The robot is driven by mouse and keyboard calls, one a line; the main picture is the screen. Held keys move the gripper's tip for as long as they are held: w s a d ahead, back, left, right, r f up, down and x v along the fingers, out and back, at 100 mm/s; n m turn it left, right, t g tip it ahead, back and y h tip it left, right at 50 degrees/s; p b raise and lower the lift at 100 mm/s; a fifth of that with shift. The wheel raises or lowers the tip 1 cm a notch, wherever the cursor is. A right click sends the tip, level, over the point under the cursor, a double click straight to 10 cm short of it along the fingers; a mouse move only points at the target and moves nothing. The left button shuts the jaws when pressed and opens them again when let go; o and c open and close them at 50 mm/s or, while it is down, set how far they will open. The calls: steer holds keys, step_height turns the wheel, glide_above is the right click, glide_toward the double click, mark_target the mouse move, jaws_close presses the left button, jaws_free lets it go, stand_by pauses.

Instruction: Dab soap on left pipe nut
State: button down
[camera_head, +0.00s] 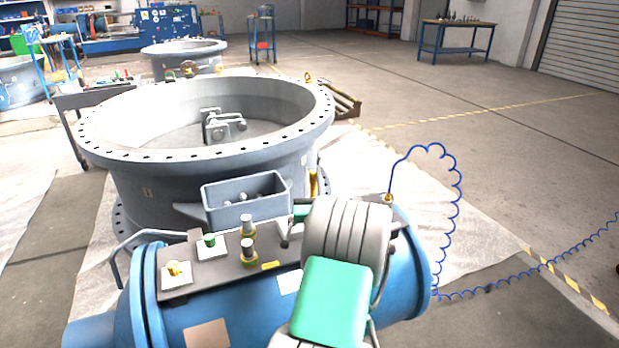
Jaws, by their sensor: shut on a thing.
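Two pipe fittings with grey tops and brass-coloured nuts stand upright on the dark plate of the blue cylinder (225,318). One pipe nut (247,232) is farther back; the other pipe nut (249,258) is nearer. They nearly line up in depth, so I cannot tell which is the left one. My gripper (291,228) is just right of them, mostly hidden by my grey ribbed wrist. It is shut on a small tool with a dark end and a green part (301,213). The tool's tip is apart from both nuts in the picture. Soap cannot be made out.
A green-topped item (209,240) and a yellow item (175,268) sit on white pads left of the fittings. A grey open bin (245,208) stands behind them. A large grey flanged ring (200,155) is beyond. A coiled blue hose (460,185) hangs at right.

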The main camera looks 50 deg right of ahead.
steer(key=shift+s+d+f, duration=0.1)
steer(key=shift+s, duration=0.1)
step_height(320, 180, up, 8)
steer(key=p, duration=0.7)
steer(key=shift+w+a+r, duration=0.2)
steer(key=shift+w+a, duration=0.05)
steer(key=shift+a, duration=0.2)
stand_by(0.5)
